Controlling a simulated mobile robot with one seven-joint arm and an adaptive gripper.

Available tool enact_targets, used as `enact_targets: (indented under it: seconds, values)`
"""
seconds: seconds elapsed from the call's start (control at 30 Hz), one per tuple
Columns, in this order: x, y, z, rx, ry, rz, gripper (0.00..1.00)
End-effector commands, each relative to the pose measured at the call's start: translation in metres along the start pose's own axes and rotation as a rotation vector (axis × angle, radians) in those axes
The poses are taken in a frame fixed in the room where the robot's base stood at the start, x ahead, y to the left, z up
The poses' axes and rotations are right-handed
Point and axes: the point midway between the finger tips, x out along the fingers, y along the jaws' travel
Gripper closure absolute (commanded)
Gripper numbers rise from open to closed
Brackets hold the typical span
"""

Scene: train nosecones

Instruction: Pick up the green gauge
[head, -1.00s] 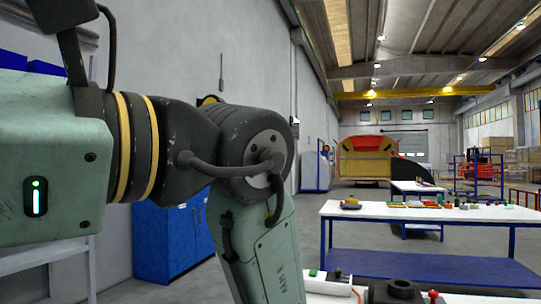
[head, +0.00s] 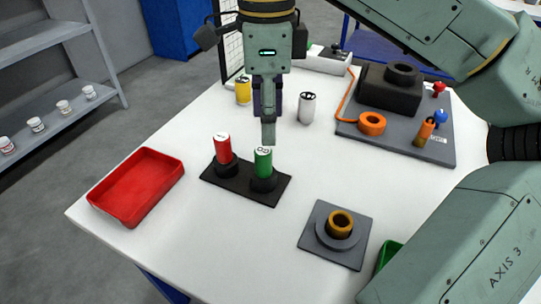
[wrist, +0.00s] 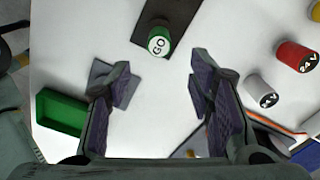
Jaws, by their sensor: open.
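The green gauge (head: 263,162) stands upright in a black two-place holder (head: 236,189) on the white table, beside a red gauge (head: 222,149). My gripper (head: 268,138) points down just behind and above the green gauge in the head view. In the wrist view the green gauge (wrist: 158,42) shows its white end marked GO, beyond the fingertips and between their lines. My gripper (wrist: 160,82) is open there, with nothing between its two fingers. The gauge's lower part is hidden in the holder.
A red tray (head: 137,186) lies left of the holder. A grey plate with a brass ring (head: 340,223) lies to the right. Yellow (head: 243,92) and white (head: 307,108) cylinders stand behind. A grey fixture board (head: 398,140) is at back right. A green tray (wrist: 62,112) is partly hidden in the head view.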

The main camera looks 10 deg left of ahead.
Motion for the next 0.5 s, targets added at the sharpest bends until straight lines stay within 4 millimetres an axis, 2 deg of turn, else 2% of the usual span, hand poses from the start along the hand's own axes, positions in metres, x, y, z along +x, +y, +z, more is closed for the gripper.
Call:
enact_targets:
  seconds: [0.13, 0.37, 0.5]
  values:
    - [0.024, 0.000, 0.001, -0.002, -0.003, 0.000, 0.52]
    - [0.041, 0.000, 0.002, -0.003, -0.005, -0.001, 0.52]
    - [0.060, 0.001, 0.005, -0.004, -0.005, 0.000, 0.52]
